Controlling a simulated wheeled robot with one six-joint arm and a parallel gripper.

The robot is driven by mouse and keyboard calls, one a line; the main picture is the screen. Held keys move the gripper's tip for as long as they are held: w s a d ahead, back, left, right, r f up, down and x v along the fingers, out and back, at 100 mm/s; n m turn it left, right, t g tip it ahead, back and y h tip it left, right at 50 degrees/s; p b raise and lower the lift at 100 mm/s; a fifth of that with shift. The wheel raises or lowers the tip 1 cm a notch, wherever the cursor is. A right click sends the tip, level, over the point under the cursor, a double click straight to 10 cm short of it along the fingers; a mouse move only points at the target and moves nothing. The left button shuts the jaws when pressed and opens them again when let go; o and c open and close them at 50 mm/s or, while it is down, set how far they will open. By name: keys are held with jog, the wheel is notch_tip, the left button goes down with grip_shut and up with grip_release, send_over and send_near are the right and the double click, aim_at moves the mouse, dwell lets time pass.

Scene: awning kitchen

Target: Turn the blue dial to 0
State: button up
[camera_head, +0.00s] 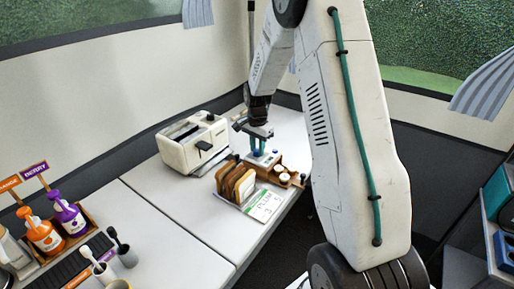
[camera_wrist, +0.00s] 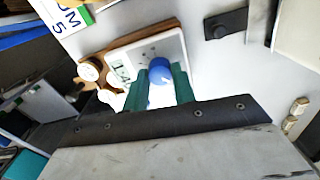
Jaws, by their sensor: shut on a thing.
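The blue dial (camera_wrist: 160,70) sits on a white box (camera_wrist: 176,44) with small markings on its face, in the wrist view. My gripper (camera_wrist: 160,86) is shut on the dial, with one teal finger on each side of it. The dial's pointer and the number it stands at cannot be made out. In the head view my gripper (camera_head: 262,149) reaches down onto the white box, which is small there and partly hidden by the fingers.
A cream toaster (camera_head: 193,142) stands left of the box. A rack of toast (camera_head: 236,182) and a printed card (camera_head: 263,206) are in front of it. Small round jars (camera_head: 283,176) stand close by on a wooden tray. Pump bottles (camera_head: 68,215) are at the left. The counter's middle (camera_head: 175,213) is clear.

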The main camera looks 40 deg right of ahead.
aim_at(257, 150)
jog(key=n, duration=0.5)
jog(key=shift+n, duration=2.4)
jog(key=o, duration=1)
notch_tip(257, 150, up, 8)
jog(key=shift+f, duration=0.1)
jog(key=shift+s, duration=0.1)
